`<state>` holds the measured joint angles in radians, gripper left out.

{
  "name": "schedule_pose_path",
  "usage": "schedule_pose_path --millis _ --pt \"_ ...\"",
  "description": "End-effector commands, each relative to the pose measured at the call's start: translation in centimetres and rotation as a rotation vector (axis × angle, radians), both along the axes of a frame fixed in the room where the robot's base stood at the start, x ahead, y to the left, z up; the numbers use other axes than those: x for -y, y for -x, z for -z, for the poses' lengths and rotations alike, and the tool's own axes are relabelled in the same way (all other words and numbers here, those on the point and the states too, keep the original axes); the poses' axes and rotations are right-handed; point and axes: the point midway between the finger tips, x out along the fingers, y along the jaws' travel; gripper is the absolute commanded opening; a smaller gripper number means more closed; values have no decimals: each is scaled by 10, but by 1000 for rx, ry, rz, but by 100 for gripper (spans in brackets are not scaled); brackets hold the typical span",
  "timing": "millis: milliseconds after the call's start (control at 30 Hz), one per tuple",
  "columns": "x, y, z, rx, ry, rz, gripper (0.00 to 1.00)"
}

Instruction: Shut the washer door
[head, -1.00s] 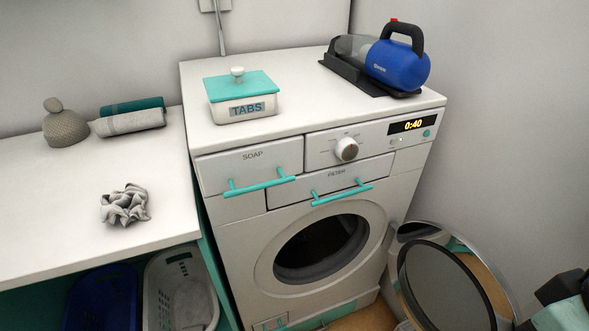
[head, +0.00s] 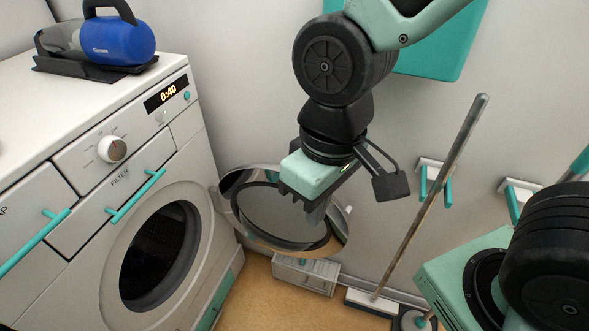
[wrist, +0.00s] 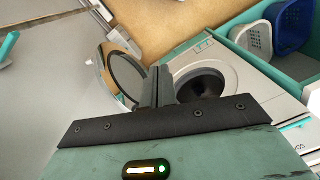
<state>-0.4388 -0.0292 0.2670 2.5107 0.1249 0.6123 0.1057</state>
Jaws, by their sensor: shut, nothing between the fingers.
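The washer (head: 60,200) stands at the left in the head view, its round drum opening (head: 160,255) uncovered. The washer door (head: 250,190), a round shiny ring with dark glass, is swung wide open to the right of the opening. My gripper (head: 314,212) is shut and empty, pointing down in front of the door's right part and hiding some of it. I cannot tell whether they touch. In the wrist view the door (wrist: 118,72) is left of my gripper's fingers (wrist: 157,85), and the washer (wrist: 215,85) is beyond them to the right.
A blue hand vacuum (head: 118,40) sits on the washer top. A mop (head: 430,200) leans on the wall at right, near a grey box (head: 305,275) on the floor. Baskets (wrist: 290,25) show in the wrist view. Some wooden floor before the washer is clear.

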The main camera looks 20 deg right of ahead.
Motion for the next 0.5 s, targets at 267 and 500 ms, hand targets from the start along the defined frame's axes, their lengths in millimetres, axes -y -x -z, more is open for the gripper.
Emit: schedule_pose_path --millis 267,500 --pt "22 -134 83 39 32 677 0" --pt "79 -223 128 233 96 1078 0"
